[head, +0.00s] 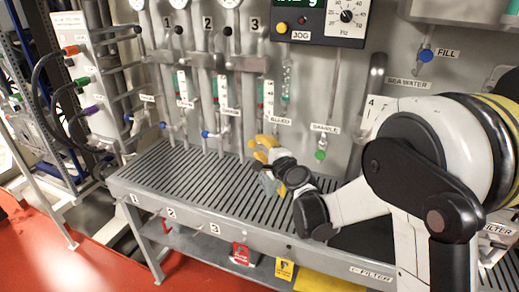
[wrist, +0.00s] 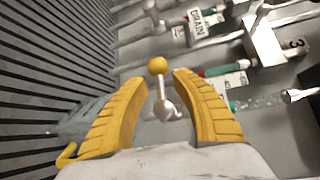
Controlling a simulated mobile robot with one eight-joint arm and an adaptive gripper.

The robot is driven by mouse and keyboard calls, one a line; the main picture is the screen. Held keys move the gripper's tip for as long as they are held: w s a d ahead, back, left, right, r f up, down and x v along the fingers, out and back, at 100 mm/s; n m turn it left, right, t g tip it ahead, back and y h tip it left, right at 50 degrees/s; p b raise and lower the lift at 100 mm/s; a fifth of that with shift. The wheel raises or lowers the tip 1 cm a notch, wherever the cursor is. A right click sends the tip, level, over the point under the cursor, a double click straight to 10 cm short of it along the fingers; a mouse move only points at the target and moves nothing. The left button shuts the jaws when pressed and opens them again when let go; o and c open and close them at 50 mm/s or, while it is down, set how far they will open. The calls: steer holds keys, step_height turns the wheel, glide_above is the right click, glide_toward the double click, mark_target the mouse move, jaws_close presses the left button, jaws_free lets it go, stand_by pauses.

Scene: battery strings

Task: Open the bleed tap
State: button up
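The bleed tap in the wrist view is a small lever with a yellow ball knob (wrist: 157,65) on a metal stem. The stem runs down to a rounded pale body (wrist: 166,109). My gripper (wrist: 155,85) is open, with one yellow finger on either side of the tap and a gap to each. I see no contact. In the head view my gripper (head: 262,146) is close to the back panel, just under the bleed label (head: 279,119). It hides the tap there.
The slatted grey bench (head: 190,170) lies below. Blue-knobbed taps (head: 206,134) stand left of my gripper. A green-knobbed sample tap (head: 320,155) hangs to its right. In the wrist view a drain label (wrist: 206,20) and pipes are on the panel near the fingers.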

steer(key=shift+w+a, duration=0.1)
steer(key=shift+w, duration=0.1)
jaws_close()
